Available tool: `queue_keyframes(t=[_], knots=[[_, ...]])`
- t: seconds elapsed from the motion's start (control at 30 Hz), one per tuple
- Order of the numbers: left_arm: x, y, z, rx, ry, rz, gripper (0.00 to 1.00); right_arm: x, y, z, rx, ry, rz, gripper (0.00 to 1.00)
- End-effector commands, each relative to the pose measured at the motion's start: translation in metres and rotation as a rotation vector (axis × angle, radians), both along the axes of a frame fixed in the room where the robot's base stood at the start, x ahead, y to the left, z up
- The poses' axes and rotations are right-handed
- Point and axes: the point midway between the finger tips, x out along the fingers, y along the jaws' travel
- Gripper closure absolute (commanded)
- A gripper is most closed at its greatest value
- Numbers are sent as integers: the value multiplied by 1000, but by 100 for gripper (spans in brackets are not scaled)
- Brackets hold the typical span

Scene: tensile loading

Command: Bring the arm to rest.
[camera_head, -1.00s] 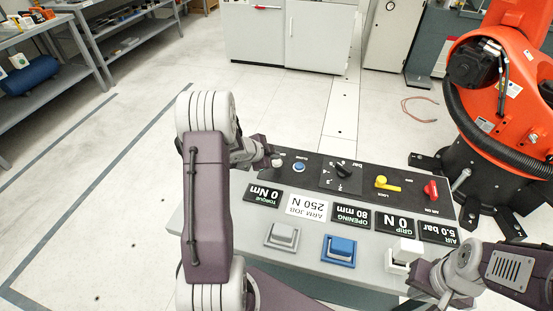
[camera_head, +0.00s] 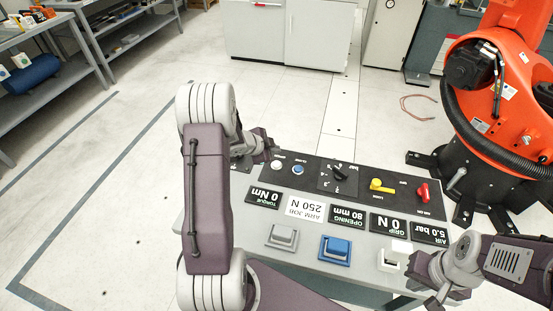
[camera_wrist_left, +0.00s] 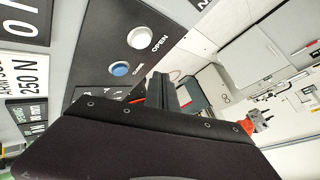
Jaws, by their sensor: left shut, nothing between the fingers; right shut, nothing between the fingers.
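My left gripper (camera_head: 268,145) is shut and empty at the far left corner of the control panel (camera_head: 330,222), just beyond the white OPEN button (camera_head: 276,165). The blue CLOSE button (camera_head: 297,169) is beside it. In the left wrist view the shut fingers (camera_wrist_left: 166,92) point past the panel edge, near the white button (camera_wrist_left: 141,37) and blue button (camera_wrist_left: 120,68). My right gripper (camera_head: 440,294) is shut and empty at the panel's near right corner, close to the white push block (camera_head: 394,254).
An orange robot (camera_head: 520,110) stands at right. The floor at left is clear.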

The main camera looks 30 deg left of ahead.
Motion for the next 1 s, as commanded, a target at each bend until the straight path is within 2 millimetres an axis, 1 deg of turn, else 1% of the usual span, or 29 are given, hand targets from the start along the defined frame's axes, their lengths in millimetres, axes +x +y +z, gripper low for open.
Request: queue_keyframes(t=[0.03, 0.07, 0.5, 0.57, 0.6, 0.67, 0.7, 0.77, 0.8, 0.83, 0.87, 0.9, 0.93, 0.97, 1.0], knots=[[0, 0, 9, 0, 0, 0, 100, 0, 0, 9, 0, 0, 0, 100], [0, 0, 9, 0, 0, 0, 100, 0, 0, 10, 0, 0, 0, 100], [0, 0, 6, -1, 0, 1, 100, 0, 0, 7, 0, 0, 0, 100], [1, -3, 7, 0, -1, -7, 100, 0, 0, 8, 0, 0, 0, 100], [4, -11, 11, 2, -4, -23, 100, 0, 0, 9, 0, 0, 0, 100], [13, -26, 28, 16, -30, -59, 100, 0, 0, 12, 0, 0, 0, 100], [20, -40, 44, 28, -53, -91, 100, 0, 0, 15, 0, 0, 0, 100], [27, -69, 72, 38, -89, -141, 100, 0, 0, 19, 0, 0, 0, 100], [29, -90, 93, 34, -116, -154, 100, 0, 0, 22, 0, 0, 0, 100], [28, -106, 110, 29, -128, -147, 100, 0, 0, 25, 0, 0, 0, 100], [24, -121, 127, 18, -132, -119, 100, 0, 0, 28, 0, 0, 0, 100], [12, -136, 142, -6, -115, -53, 100, 0, 0, 32, 0, 0, 0, 100], [-1, -143, 148, -31, -86, 17, 100, 0, 0, 34, 0, 0, 0, 100], [-16, -147, 149, -56, -45, 91, 100, 0, 0, 36, 0, 0, 0, 100], [-42, -149, 146, -97, 24, 199, 100, 0, 0, 38, 0, 0, 0, 100]])
